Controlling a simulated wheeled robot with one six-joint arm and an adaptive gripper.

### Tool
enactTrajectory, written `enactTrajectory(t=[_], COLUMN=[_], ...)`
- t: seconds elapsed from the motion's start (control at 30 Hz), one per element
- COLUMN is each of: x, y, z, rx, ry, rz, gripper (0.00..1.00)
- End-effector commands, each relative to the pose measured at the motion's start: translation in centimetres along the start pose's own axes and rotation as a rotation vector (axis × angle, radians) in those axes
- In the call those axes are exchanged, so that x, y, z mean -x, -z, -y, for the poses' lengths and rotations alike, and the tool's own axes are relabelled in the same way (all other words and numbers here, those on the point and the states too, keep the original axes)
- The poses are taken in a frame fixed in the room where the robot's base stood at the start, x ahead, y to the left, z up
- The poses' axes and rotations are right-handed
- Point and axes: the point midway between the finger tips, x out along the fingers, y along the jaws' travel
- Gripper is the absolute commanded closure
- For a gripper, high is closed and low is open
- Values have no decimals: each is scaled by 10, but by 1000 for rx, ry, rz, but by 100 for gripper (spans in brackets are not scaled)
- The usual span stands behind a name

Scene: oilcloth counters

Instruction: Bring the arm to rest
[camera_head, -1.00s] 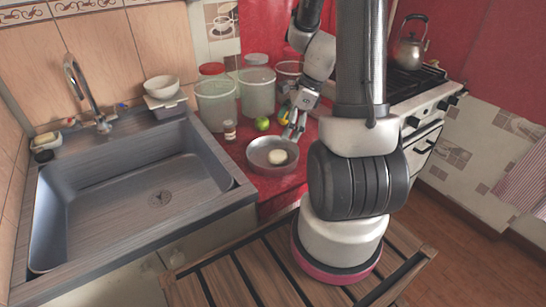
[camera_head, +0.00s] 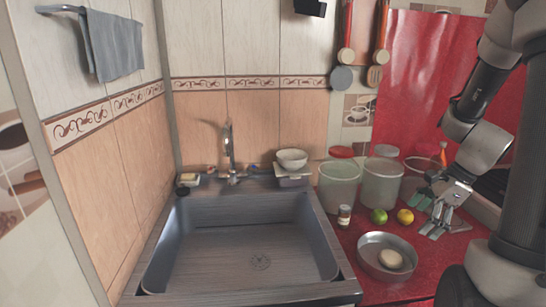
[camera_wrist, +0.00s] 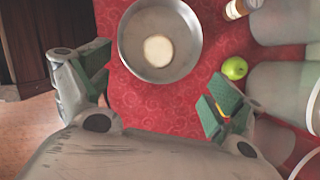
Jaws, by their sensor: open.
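My gripper (camera_head: 440,212) is open and empty above the red counter, to the right of a metal bowl (camera_head: 372,262). The bowl holds a pale round item (camera_head: 391,258). In the wrist view my gripper (camera_wrist: 150,95) has its green-padded fingers wide apart. The bowl (camera_wrist: 190,62) with the pale item (camera_wrist: 158,49) shows beyond them at the top. My arm comes in from the right side in the head view. A yellow fruit (camera_head: 405,217) is close to the left of the gripper, and a green one (camera_head: 379,216) is beside it.
Lidded containers (camera_head: 338,185) stand behind the fruit, and a small jar (camera_head: 344,215) stands at the counter's left. A sink (camera_head: 245,235) fills the left side. A white bowl (camera_head: 292,159) stands behind the sink. Utensils (camera_head: 380,40) hang on the wall.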

Motion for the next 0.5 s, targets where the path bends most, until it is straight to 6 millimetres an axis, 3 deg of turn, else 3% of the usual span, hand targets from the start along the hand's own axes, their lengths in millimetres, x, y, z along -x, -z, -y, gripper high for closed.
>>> enactTrajectory(t=[0.17, 0.5], x=[6, 77], y=[10, -20], z=[-34, -95], rx=[378, 1256], ry=[-101, -211], rz=[-26, -165], gripper=[7, 7])
